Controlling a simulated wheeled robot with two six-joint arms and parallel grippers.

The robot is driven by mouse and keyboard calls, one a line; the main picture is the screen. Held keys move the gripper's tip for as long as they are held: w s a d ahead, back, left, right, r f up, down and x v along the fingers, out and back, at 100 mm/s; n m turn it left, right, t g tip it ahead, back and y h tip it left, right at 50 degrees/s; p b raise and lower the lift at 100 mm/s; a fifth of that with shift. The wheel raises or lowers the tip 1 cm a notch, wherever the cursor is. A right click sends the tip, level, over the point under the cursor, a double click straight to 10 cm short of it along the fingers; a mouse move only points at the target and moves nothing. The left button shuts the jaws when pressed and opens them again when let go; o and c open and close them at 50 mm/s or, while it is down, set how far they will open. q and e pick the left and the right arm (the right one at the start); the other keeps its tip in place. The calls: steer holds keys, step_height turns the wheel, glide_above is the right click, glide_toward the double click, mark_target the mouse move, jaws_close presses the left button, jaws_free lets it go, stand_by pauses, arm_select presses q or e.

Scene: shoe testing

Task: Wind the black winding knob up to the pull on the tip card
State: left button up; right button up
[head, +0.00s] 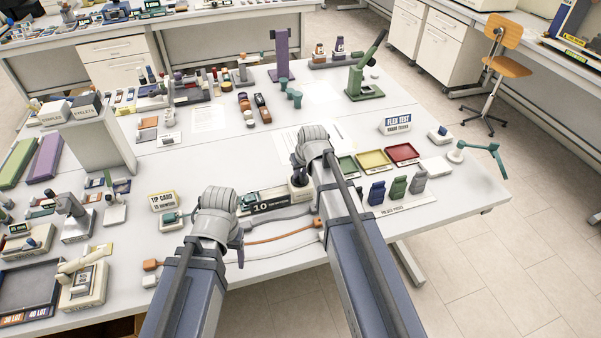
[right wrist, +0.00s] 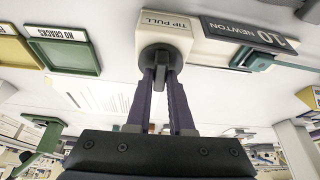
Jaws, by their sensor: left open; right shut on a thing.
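The tip card (head: 162,201) stands at the left front of the table and reads 10 newton. The cream tip pull unit (head: 301,190) has a dark plate (head: 272,206) reading 10 newton beside it; this plate shows upside down in the right wrist view (right wrist: 250,34). The black winding knob (right wrist: 161,58) is on the tip pull unit's face, with a bar across it. My right gripper (right wrist: 162,82) is shut on the knob; in the head view its fingers are mostly hidden by my right wrist. My left gripper (head: 240,250) is open and empty over the front of the table.
Orange and grey cables (head: 283,236) lie in front of the plate. Green, yellow and red trays (head: 374,159) and several small coloured pieces (head: 397,187) are to the right. A document sheet (head: 285,140) lies behind.

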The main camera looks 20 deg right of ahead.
jaws_close()
steer(key=shift+a+m+h, duration=0.1)
steer(key=shift+m+h, duration=0.5)
steer(key=shift+m, duration=1)
steer(key=o, duration=0.6)
jaws_free()
steer(key=shift+o, duration=0.2)
